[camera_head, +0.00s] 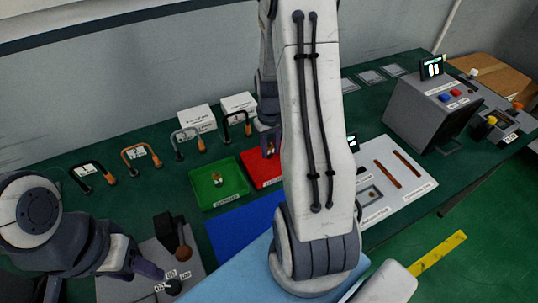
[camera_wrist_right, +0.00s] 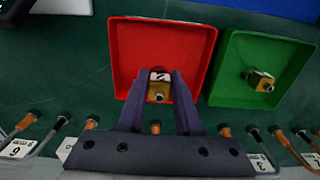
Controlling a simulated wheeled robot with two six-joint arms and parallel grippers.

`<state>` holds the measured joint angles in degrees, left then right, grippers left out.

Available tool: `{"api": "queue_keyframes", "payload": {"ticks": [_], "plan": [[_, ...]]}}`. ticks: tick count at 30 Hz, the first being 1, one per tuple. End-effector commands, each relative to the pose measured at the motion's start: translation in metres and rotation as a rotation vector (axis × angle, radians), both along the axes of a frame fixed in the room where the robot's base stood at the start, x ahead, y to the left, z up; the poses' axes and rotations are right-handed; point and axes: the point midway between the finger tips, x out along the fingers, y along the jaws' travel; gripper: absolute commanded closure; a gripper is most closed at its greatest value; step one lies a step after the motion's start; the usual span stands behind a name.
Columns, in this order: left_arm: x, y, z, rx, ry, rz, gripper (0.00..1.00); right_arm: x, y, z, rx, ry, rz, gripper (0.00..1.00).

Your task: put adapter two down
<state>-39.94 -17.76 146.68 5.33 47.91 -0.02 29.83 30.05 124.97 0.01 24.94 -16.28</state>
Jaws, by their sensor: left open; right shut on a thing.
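In the right wrist view my right gripper (camera_wrist_right: 158,88) is shut on a small brass-coloured adapter (camera_wrist_right: 158,95) with a white label. It holds the adapter over the inside of the red tray (camera_wrist_right: 124,50); whether the adapter touches the tray floor I cannot tell. In the head view the red tray (camera_head: 262,182) is partly covered by my right arm, and the held adapter is hidden. A similar adapter (camera_wrist_right: 262,80) lies in the green tray (camera_wrist_right: 290,50). My left gripper (camera_head: 158,274) is open and empty at the lower left, near a grey panel.
Several cables with orange or dark ends (camera_head: 140,155) stand behind the trays, with white cards. A grey control box (camera_head: 432,112) stands at the right. A blue mat (camera_head: 235,232) lies in front of the trays. A grey panel (camera_head: 205,262) with dark knobs is near my left gripper.

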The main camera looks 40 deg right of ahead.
Motion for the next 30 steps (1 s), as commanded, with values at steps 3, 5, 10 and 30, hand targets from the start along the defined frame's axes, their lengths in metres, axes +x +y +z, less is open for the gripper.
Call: {"api": "queue_keyframes", "payload": {"ticks": [3, 5, 10, 30], "plan": [[0.0, 0.0, 0.002, 0.0, 0.0, 0.0, 0.5, 0.003, -0.001, -0.007, 0.002, 0.003, 0.0, 1.0], [0.0, 0.0, 0.004, 0.0, 0.0, 0.0, 0.5, 0.003, 0.0, -0.016, 0.002, 0.005, 0.0, 1.0], [0.0, 0.0, 0.008, 0.0, 0.0, 0.0, 0.5, 0.003, 0.0, -0.038, 0.002, 0.004, 0.0, 1.0], [0.0, 0.0, 0.005, 0.0, 0.0, 0.0, 0.5, 0.003, 0.0, -0.046, 0.0, 0.0, 0.001, 0.36]]}}
